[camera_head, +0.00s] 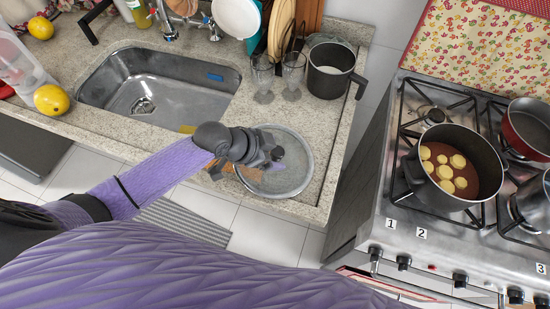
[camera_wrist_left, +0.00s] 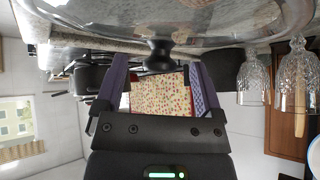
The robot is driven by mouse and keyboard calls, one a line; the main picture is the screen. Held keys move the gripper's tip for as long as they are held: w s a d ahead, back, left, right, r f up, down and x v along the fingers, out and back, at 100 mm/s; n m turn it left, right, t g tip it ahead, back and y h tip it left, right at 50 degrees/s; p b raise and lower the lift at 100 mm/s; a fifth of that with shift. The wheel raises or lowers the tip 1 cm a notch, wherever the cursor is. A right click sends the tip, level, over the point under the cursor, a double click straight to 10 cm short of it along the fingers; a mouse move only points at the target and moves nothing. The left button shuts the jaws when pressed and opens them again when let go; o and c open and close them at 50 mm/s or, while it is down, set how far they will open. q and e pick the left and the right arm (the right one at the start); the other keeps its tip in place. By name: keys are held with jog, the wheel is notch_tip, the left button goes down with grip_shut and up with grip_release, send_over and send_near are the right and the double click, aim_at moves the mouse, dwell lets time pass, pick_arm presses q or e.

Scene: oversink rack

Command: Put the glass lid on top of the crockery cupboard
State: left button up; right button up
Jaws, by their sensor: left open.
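The glass lid (camera_head: 297,178) is a clear round disc with a grey rim, on the granite counter right of the sink. In the left wrist view the lid (camera_wrist_left: 225,22) spans the top, with its black knob (camera_wrist_left: 158,52) close to the open jaws. My left gripper (camera_head: 268,163) is over the left part of the lid in the head view, its fingers apart. In the left wrist view its purple fingers (camera_wrist_left: 160,85) stand on either side of the knob's line, with nothing clearly between them. I cannot make out a crockery cupboard. My right gripper is not in view.
Two stemmed glasses (camera_head: 293,77) and a dark pot (camera_head: 325,83) stand just behind the lid. The sink (camera_head: 165,80) lies to the left. A gap separates the counter from the stove (camera_head: 405,225), which holds a pot of food (camera_head: 448,190). Plates (camera_head: 238,17) stand at the back.

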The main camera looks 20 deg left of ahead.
pick_arm(q)
jog(key=shift+w+d+f, duration=0.2)
jog(key=shift+f, duration=0.2)
jog(key=shift+r, duration=0.1)
grip_shut()
